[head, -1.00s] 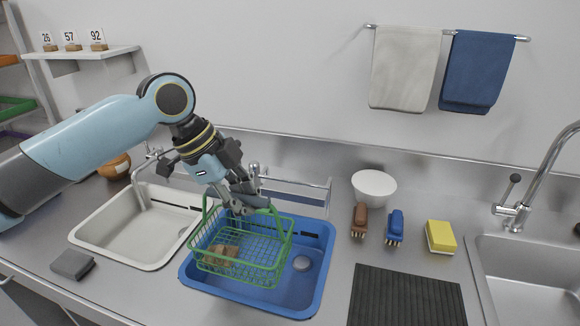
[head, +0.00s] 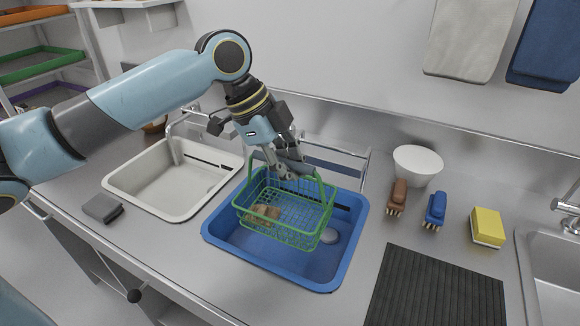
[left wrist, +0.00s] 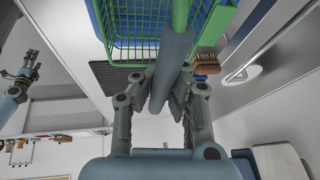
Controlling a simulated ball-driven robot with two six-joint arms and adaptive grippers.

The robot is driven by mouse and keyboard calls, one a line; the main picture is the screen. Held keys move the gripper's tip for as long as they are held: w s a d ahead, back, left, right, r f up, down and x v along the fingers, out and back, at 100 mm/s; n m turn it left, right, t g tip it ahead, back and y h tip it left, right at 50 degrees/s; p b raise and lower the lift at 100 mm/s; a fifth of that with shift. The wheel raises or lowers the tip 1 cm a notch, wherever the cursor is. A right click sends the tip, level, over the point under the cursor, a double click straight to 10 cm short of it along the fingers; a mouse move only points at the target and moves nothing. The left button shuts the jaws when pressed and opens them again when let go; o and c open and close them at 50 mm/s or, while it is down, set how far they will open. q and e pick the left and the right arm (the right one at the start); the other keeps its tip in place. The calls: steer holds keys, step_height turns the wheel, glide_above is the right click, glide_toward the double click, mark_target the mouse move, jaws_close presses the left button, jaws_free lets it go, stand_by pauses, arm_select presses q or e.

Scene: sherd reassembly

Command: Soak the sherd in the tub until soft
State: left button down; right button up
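The brown sherd (head: 263,213) lies in the left part of the green wire basket (head: 287,236) in the head view. The basket is over or inside the blue tub (head: 218,235); I cannot tell whether it touches the floor of the tub. My left gripper (head: 290,172) is at the top of the basket's handle. In the left wrist view the handle's grey sleeve (left wrist: 171,70) runs between the two fingers, which look shut on it. The sherd is not visible in the wrist view.
A white tub (head: 125,187) is to the left, with a grey block (head: 101,208) in front. To the right are a white bowl (head: 418,165), brown brush (head: 398,194), blue brush (head: 435,209), yellow sponge (head: 487,227) and a dark ribbed mat (head: 435,290).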

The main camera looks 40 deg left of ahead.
mark_target(287, 220)
arm_select(q)
step_height(287, 220, down, 3)
steer(key=b, duration=0.2)
steer(key=shift+f+b, duration=0.2)
steer(key=shift+b, duration=0.1)
steer(key=shift+f+b, duration=3.5)
steer(key=shift+f, duration=2.15)
arm_select(e)
step_height(287, 220, down, 10)
steer(key=s, duration=0.1)
steer(key=shift+s+f, duration=0.15)
steer(key=shift+s, duration=0.2)
stand_by(0.8)
